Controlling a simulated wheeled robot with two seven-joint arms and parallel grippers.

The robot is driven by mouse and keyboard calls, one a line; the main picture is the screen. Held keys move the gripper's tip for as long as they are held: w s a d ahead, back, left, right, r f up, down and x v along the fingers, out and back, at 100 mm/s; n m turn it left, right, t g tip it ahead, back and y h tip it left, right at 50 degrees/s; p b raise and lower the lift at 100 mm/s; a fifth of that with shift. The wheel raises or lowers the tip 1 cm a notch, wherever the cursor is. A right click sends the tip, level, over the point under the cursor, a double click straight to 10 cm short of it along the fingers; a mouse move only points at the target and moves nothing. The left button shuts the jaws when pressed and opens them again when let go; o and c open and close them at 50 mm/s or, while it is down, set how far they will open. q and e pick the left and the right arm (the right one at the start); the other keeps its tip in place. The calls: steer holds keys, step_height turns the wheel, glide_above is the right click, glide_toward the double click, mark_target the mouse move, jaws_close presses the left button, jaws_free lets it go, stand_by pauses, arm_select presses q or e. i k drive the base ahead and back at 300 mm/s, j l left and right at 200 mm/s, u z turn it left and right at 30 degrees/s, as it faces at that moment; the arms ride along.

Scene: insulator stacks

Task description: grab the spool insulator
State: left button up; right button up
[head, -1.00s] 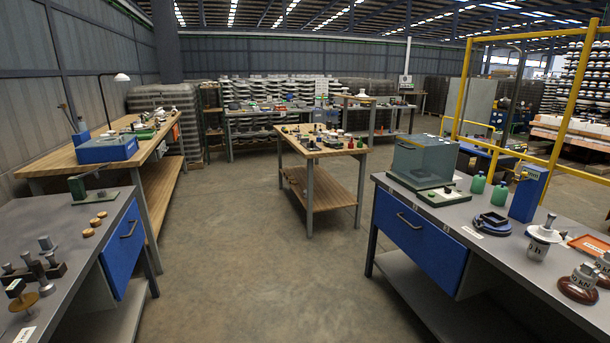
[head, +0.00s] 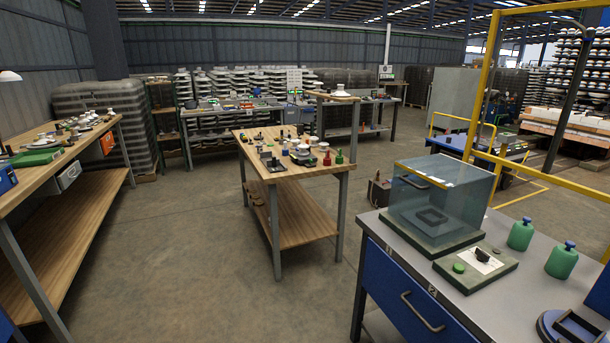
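I cannot make out a spool insulator for certain. The wooden table (head: 308,173) in the middle holds several small items, among them a pale rounded piece (head: 303,151), a red bottle (head: 327,158) and a green bottle (head: 339,157). They are too small to name surely. A white disc-shaped piece (head: 341,92) sits on a raised shelf behind that table. Neither of my grippers is in view.
A grey bench with a blue drawer (head: 405,297) stands at right, carrying a clear box (head: 440,205) and green bottles (head: 521,234). A long wooden bench (head: 60,160) is at left. Open floor (head: 185,260) lies between them. A yellow frame (head: 487,90) rises at right.

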mark_target(303, 146)
steer(key=i+j+u, duration=0.1)
steer(key=i+u, duration=0.15)
steer(key=i, duration=0.8)
steer(key=i+l+u, duration=0.2)
steer(key=i, duration=0.8)
